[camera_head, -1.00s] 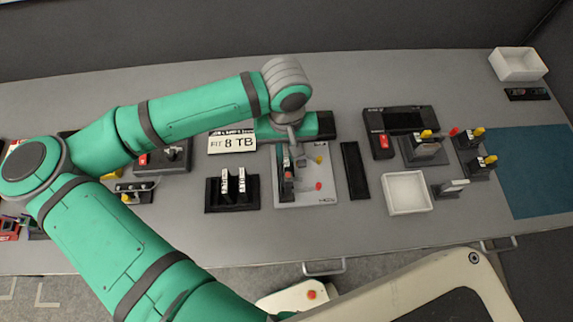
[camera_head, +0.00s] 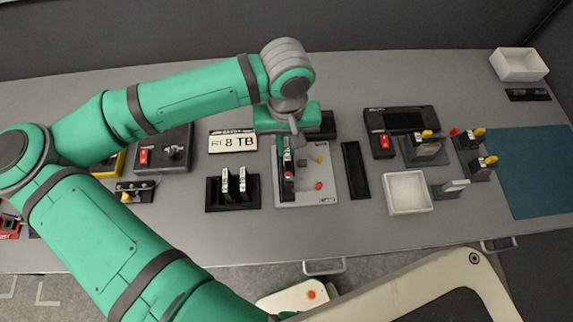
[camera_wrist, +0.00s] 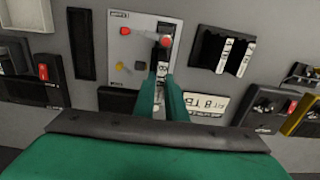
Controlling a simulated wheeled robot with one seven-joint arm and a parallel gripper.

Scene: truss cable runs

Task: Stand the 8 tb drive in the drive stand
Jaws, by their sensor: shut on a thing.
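My gripper (camera_wrist: 162,98) is shut on a dark, slim drive with a white label strip (camera_wrist: 163,66), over the left side of a light grey panel. In the head view the held drive (camera_head: 288,183) looks upright, with its lower end near the panel; I cannot tell if it touches. Its label cannot be read. The black drive stand (camera_head: 214,201) is left of the panel with two drives standing in it, their white edges up. It also shows in the wrist view (camera_wrist: 201,50). A white sign (camera_head: 232,142) behind the stand reads "FIT 8 TB".
The light grey panel (camera_head: 322,197) carries red and yellow knobs. A black strip (camera_head: 354,170) and a white tray (camera_head: 408,208) lie to its right. Devices with red switches stand left (camera_head: 163,150) and right (camera_head: 383,144). Bare table shows in front of the stand.

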